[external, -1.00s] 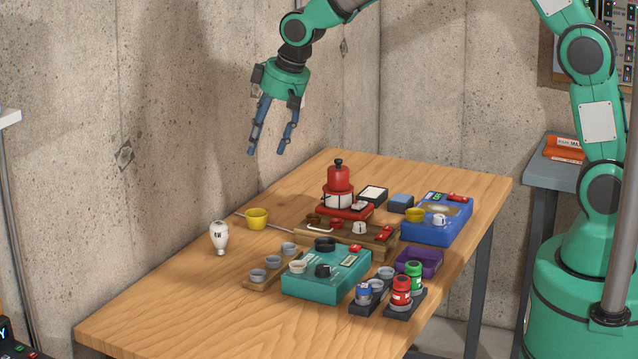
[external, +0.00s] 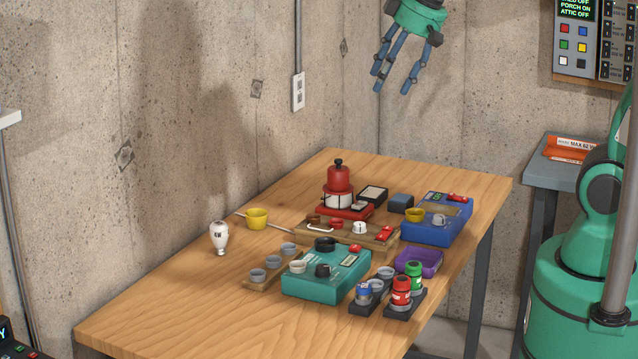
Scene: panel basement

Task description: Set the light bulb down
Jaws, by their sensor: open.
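The light bulb (external: 219,237) is white with dark lettering on its glass. It stands upright, base down, on the left part of the wooden table (external: 180,300), near the wall-side edge. My gripper (external: 391,88) is open and empty, high above the far end of the table. It is well apart from the bulb, up and to the right of it in the external view.
A yellow cup (external: 257,218) stands close to the bulb. A teal box (external: 326,274), a red device (external: 339,190), a blue box (external: 437,219) and a purple tray (external: 418,262) crowd the table's middle and right. The near left tabletop is clear.

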